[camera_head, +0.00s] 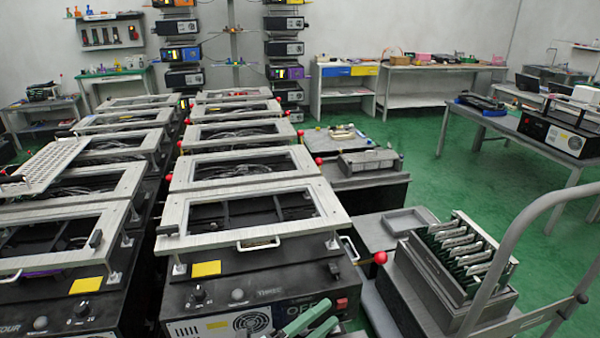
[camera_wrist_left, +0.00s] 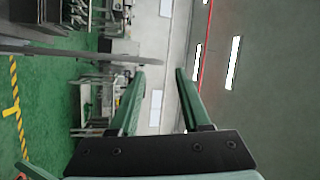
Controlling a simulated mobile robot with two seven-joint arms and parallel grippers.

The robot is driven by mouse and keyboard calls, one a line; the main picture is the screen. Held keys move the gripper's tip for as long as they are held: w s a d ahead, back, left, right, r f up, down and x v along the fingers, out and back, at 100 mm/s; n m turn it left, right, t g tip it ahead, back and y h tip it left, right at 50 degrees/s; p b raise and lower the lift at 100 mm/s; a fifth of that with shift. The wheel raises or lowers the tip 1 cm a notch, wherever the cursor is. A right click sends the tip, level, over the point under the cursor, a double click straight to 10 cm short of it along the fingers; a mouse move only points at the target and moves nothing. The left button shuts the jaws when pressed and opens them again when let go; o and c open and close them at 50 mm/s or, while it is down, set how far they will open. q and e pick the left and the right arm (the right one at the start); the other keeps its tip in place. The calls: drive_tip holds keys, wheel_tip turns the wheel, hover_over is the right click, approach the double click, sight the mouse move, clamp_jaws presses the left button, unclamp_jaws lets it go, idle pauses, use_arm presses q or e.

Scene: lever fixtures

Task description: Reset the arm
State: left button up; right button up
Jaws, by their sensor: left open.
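My left gripper (camera_head: 326,313) shows at the bottom edge of the head view, in front of the nearest fixture (camera_head: 190,227). Its two green fingers are apart with nothing between them; they also show parted in the left wrist view (camera_wrist_left: 160,73). The nearest fixture has a lever with a red knob (camera_head: 380,257) at its right side, apart from the gripper. Its silver frame lies flat over a dark opening with a front handle (camera_head: 258,246). My right gripper is not in view.
More fixtures stand in two rows behind, some with red knobs (camera_head: 319,160). A grey box with upright boards (camera_head: 462,255) stands at right, beside a curved grey rail (camera_head: 520,230). An empty tray (camera_head: 408,221) lies near it. Green floor (camera_head: 430,180) is open beyond.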

use_arm(q)
drive_tip(key=s+a+f+n+g+y, duration=0.2)
drive_tip(key=s+a+f+n+y, duration=1.2)
drive_tip(key=s+a+f+n, duration=0.4)
wheel_tip(320, 180, down, 3)
drive_tip(key=a+n, duration=0.3)
drive_tip(key=n, duration=0.2)
drive_tip(key=shift+n+g, duration=0.3)
drive_tip(key=shift+g, duration=0.1)
drive_tip(key=shift+d+f, duration=0.1)
